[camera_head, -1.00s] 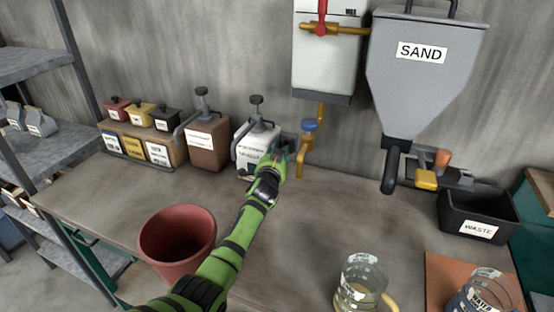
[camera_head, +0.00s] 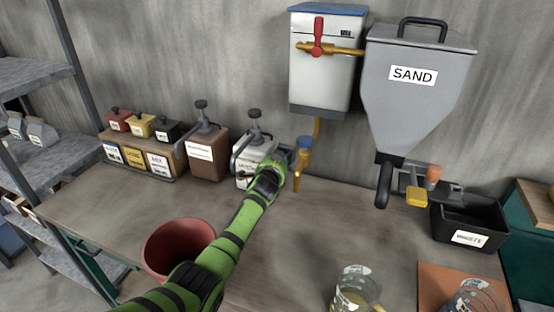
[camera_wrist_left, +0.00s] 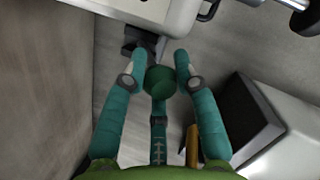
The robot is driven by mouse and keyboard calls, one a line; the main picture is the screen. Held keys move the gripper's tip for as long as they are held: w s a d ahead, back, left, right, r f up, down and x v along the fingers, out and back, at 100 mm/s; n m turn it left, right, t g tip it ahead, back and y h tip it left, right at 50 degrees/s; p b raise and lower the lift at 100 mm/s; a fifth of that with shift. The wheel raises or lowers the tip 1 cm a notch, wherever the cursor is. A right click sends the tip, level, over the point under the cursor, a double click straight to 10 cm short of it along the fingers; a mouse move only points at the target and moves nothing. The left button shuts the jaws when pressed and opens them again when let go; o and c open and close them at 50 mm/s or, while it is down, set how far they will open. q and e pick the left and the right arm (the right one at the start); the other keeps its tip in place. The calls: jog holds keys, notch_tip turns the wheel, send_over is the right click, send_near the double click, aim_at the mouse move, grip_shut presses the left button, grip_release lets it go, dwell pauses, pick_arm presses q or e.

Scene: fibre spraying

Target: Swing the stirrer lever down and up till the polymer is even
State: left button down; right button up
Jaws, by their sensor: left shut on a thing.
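The white canister (camera_head: 243,178) with a dark pump top stands at the back of the bench, its label only partly readable. My left gripper (camera_head: 284,157) is at the canister's right side, its fingers partly hidden by my own wrist. In the left wrist view my left gripper (camera_wrist_left: 161,76) is shut on a round dark green knob (camera_wrist_left: 160,82), which I take to be the stirrer lever's end. A dark bracket (camera_wrist_left: 138,42) shows beside the canister's white body (camera_wrist_left: 150,10). The polymer inside cannot be seen. My right gripper is not in view.
A brass tap with a blue top (camera_head: 305,143) stands close right of my left gripper. A white tank (camera_head: 326,65) and the sand hopper (camera_head: 415,100) hang above. A red bucket (camera_head: 176,240) is near my forearm. A glass jug (camera_head: 355,288) and waste bin (camera_head: 470,222) are right.

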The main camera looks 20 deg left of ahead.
pick_arm(q)
jog(key=c, duration=1.2)
grip_release()
jog(key=shift+w+r, duration=0.15)
jog(key=shift+r, duration=0.25)
jog(key=shift+d+f, duration=0.1)
jog(key=shift+f, duration=0.2)
jog(key=v, duration=1.2)
